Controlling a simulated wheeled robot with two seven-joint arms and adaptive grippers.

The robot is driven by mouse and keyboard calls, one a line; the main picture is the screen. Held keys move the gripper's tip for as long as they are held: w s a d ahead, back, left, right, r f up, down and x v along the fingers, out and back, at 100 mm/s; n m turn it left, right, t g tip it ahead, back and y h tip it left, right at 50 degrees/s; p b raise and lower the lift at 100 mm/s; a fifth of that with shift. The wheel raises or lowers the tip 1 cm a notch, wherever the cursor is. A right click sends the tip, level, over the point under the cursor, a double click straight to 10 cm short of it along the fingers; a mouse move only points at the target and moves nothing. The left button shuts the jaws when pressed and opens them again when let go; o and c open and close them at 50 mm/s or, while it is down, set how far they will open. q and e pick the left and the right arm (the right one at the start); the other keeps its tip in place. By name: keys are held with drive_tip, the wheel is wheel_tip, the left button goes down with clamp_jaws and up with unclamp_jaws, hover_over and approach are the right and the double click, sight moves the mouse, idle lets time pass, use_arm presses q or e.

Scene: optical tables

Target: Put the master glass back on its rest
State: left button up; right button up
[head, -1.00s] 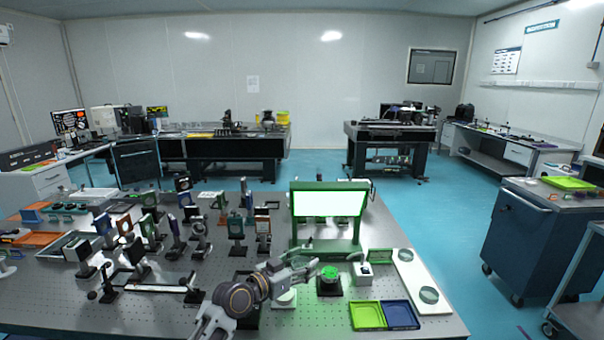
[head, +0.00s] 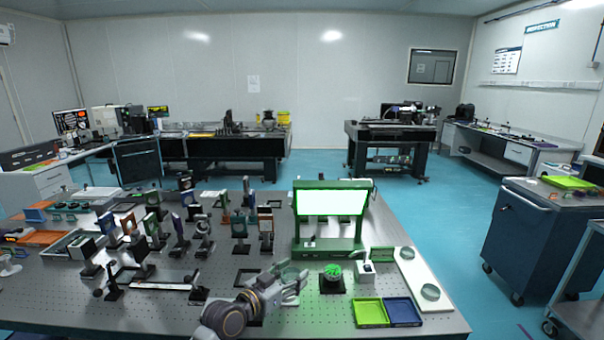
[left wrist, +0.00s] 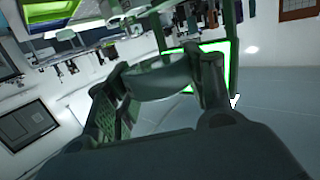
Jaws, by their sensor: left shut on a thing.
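My left gripper (head: 294,277) is shut on a clear round glass disc, the master glass (head: 289,270), held above the front middle of the table. I cannot tell for sure which piece is the rest. A pale round piece under the gripper is now mostly hidden. My right gripper is not in view.
A green-framed light panel (head: 331,203) stands behind the gripper. At right are a white board (head: 411,268) with round glasses, a small white block (head: 366,267), and green (head: 370,312) and blue (head: 403,311) trays. Several optic mounts crowd the left.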

use_arm(q)
drive_tip(key=s+a+f+n+t+y, duration=0.2)
drive_tip(key=s+a+f+n+y, duration=0.2)
drive_tip(key=a, duration=0.5)
drive_tip(key=s+a+f+n+t+y, duration=0.1)
drive_tip(key=s+a+f+n+y, duration=0.2)
drive_tip(key=s+a+f+y, duration=0.3)
drive_tip(key=s+a+f, duration=0.3)
drive_tip(key=f, duration=0.1)
drive_tip(key=shift+s+a+n+t, duration=0.25)
drive_tip(key=shift+a+n+t, duration=0.15)
idle(0.6)
drive_tip(key=shift+r, duration=0.1)
idle(0.6)
drive_tip(key=d+r+m+g+h, duration=0.2)
drive_tip(key=d+r+m+h, duration=0.2)
drive_tip(key=d+r, duration=0.3)
drive_tip(key=s+d+r+m+g+h, duration=0.1)
drive_tip(key=d+r+m+h, duration=0.3)
drive_tip(key=r, duration=1)
drive_tip(key=shift+d+r+g+h, duration=0.25)
drive_tip(key=shift+d+g+h, duration=0.25)
drive_tip(key=shift+d+h, duration=1.05)
drive_tip(key=shift+d+y, duration=0.45)
